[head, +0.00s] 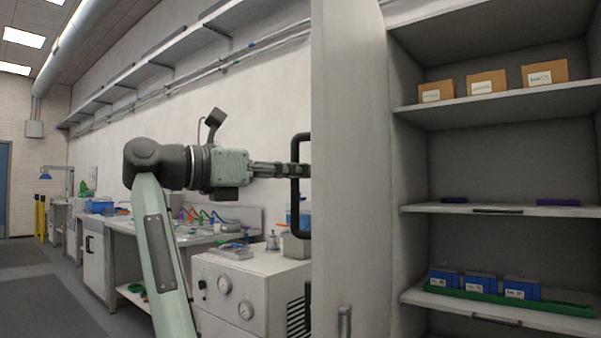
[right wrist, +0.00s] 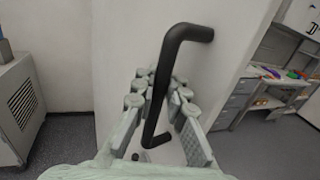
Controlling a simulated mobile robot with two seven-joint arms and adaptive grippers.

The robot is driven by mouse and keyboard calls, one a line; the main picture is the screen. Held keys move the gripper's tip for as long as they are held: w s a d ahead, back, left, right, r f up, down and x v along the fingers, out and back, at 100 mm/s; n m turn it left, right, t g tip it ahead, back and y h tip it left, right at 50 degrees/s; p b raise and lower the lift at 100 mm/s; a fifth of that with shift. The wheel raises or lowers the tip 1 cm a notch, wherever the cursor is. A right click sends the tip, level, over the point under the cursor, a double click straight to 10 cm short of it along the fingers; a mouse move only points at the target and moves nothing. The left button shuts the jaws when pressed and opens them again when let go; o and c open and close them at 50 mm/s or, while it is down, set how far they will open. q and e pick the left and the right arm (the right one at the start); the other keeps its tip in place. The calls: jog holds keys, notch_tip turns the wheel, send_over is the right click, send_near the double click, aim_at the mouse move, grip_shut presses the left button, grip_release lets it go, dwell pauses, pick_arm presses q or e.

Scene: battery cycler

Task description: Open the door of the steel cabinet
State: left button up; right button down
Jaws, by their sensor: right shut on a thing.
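The steel cabinet (head: 400,150) stands at the right of the head view with its grey door (head: 350,120) swung open, seen nearly edge-on. A black bar handle (head: 296,185) is on the door's left-facing side. My right gripper (head: 300,170) reaches it from the left and is shut on the handle's upright part. In the right wrist view the handle (right wrist: 163,90) runs between the fingers (right wrist: 158,105). My left gripper is not in view.
Cabinet shelves hold cardboard boxes (head: 487,82) and blue battery packs (head: 480,284) on a green tray (head: 560,305). A white machine with gauges (head: 235,295) stands below my right arm, near the door. Workbenches line the wall; the floor at left (head: 50,300) is clear.

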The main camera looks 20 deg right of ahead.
jog(key=shift+a, duration=0.25)
dwell(0.3)
jog(key=c, duration=1.6)
grip_release()
jog(key=shift+a+r, duration=0.15)
jog(key=shift+o, duration=0.3)
jog(key=s+a, duration=0.1)
jog(key=a, duration=0.6)
jog(key=shift+a, duration=0.1)
